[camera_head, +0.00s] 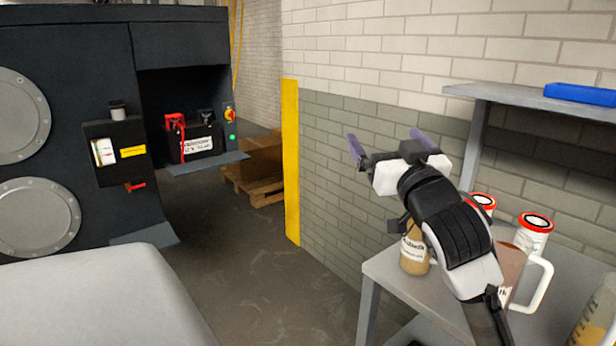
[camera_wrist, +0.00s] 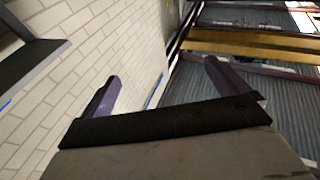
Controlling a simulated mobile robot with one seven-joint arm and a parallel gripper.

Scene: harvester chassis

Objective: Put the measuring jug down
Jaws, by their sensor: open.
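A jug with a brownish body (camera_head: 509,266) and a white handle stands on the grey shelf unit's lower board (camera_head: 560,290) in the head view. It looks like the measuring jug, but my arm hides part of it. My gripper (camera_head: 390,145) is up in the air, left of and above the jug, pointing away from it toward the brick wall. Its two purple fingers are wide apart with nothing between them. In the wrist view my gripper (camera_wrist: 163,85) is also spread and empty, and the jug is not in that view.
Beside the jug stand a labelled tan bottle (camera_head: 414,254), two red-lidded jars (camera_head: 533,236) and, at the corner, a clear container with yellow markings (camera_head: 597,318). An upper board holds a blue case (camera_head: 582,94).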

